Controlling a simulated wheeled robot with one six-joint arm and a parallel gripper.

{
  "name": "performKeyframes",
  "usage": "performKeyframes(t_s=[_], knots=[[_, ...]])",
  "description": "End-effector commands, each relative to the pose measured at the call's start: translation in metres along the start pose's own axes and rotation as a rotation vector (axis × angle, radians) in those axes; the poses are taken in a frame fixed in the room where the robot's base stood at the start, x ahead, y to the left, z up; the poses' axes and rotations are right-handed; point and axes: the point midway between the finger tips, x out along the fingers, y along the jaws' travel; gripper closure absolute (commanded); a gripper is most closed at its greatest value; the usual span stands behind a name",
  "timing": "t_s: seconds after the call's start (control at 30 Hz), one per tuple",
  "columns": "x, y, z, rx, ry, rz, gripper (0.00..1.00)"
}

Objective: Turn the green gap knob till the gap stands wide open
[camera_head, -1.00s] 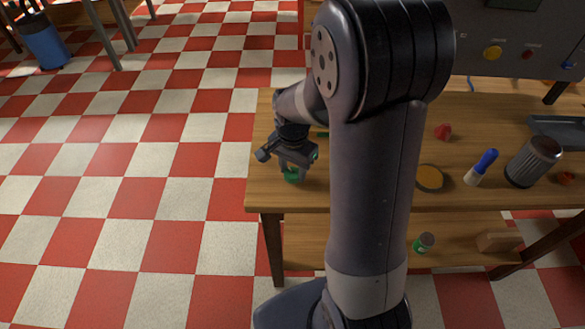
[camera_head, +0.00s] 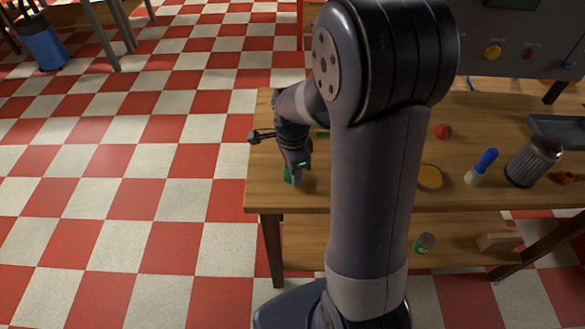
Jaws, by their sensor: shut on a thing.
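The green knob (camera_head: 287,175) is a small green patch near the left front corner of the wooden table (camera_head: 265,194). My gripper (camera_head: 295,178) points down at it and is shut on it. The jaws cover most of the knob, so its turn angle is hard to read. My arm hides the middle of the table, and I cannot see the gap or the rotor.
To the right on the table are a yellow-topped round thing (camera_head: 429,178), a blue-handled brush (camera_head: 482,167), a dark ribbed cylinder (camera_head: 533,161), a red piece (camera_head: 443,131) and a grey tray (camera_head: 560,130). A control panel (camera_head: 520,45) stands behind.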

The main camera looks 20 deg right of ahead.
Motion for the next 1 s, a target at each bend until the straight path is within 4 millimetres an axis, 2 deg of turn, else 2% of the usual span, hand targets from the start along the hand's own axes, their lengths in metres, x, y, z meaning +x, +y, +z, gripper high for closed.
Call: performKeyframes(t_s=[0.47, 0.5, 0.77, 1.0], knots=[[-0.0008, -0.0007, -0.0001, 0.014, 0.001, -0.003, 0.84], [-0.0008, -0.0007, -0.0001, 0.014, 0.001, -0.003, 0.59], [-0.0004, -0.0003, -0.0001, 0.014, 0.0, -0.001, 0.39], [-0.0014, -0.0003, 0.0, 0.014, 0.0, -0.001, 0.39]])
